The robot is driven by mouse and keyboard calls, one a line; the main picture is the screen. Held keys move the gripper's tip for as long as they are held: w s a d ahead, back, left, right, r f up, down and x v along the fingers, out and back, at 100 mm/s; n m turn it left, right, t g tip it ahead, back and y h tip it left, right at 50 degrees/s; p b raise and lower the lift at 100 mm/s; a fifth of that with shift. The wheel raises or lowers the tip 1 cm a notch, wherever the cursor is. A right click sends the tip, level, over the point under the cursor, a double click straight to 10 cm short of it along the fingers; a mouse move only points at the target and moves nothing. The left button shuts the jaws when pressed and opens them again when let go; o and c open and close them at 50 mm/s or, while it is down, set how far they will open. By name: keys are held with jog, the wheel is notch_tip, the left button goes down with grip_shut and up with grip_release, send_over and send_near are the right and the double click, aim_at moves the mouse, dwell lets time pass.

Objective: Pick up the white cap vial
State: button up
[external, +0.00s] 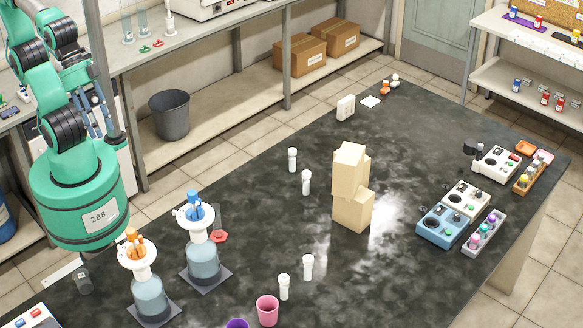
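Several small white vials with white caps stand upright on the dark bench. One vial (292,159) and another vial (306,183) are left of the beige blocks. A third vial (308,267) and another vial (284,287) stand nearer the front. I cannot tell which one the task names. My teal arm is at the left, and its upper part runs out of the top of the picture.
Beige blocks (352,200) are stacked mid-bench. Two flasks of blue liquid (202,262) (150,298) stand at the front left. A pink cup (267,311) is near the front vials. Stirrer-like devices (441,226) line the right edge. The back of the bench is mostly clear.

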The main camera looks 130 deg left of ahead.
dwell(0.3)
jog(key=shift+o, duration=0.8)
